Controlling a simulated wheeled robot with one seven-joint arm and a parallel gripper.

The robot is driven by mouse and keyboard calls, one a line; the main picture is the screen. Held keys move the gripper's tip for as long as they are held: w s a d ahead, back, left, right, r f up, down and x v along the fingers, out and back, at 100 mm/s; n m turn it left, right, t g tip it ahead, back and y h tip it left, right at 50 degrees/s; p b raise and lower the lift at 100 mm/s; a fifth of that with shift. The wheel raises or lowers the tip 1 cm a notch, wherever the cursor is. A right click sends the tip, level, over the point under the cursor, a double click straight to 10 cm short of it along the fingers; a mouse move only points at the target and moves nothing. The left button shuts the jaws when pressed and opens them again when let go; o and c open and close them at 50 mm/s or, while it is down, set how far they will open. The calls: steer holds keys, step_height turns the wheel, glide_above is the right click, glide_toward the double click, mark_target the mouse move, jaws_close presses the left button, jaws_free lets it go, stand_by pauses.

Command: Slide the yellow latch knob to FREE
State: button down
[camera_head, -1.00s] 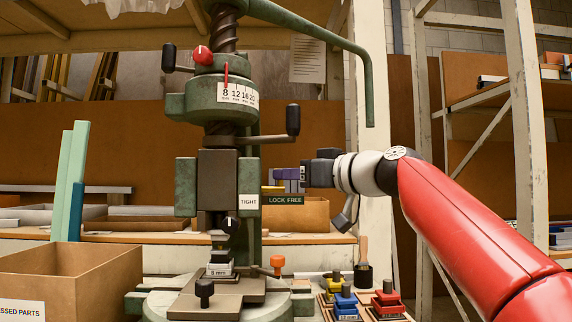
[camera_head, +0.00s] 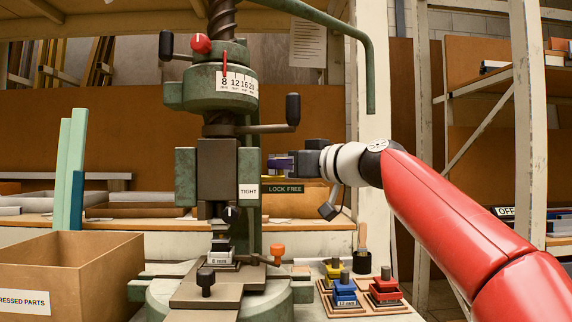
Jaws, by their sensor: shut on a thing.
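The press (camera_head: 220,90) stands left of centre, with a green-black strip lettered LOCK FREE (camera_head: 284,188) on the right side of its column. LOCK is the left word and FREE the right. My gripper (camera_head: 280,163) comes in from the right, level, just above this strip. It is shut on the yellow latch knob, which its dark and purple fingers hide almost wholly. The knob's exact place along the strip cannot be read. A TIGHT label (camera_head: 248,190) is left of the strip.
The press's handle arm (camera_head: 365,70) hangs above my wrist. A dark knobbed lever (camera_head: 292,110) sticks out just above my gripper. An orange knob (camera_head: 277,250) is below. Yellow, blue and red blocks (camera_head: 345,287) stand lower right; a cardboard box (camera_head: 95,262) is lower left.

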steer(key=shift+d+b, duration=0.75)
steer(key=shift+d, duration=0.4)
steer(key=c, duration=1.2)
jaws_free()
steer(key=shift+d, duration=0.15)
steer(key=shift+o, duration=0.2)
steer(key=b+v, duration=0.4)
steer(key=v, duration=0.3)
steer(key=shift+s+d, duration=0.25)
steer(key=shift+d, duration=0.05)
steer(key=shift+s, duration=0.1)
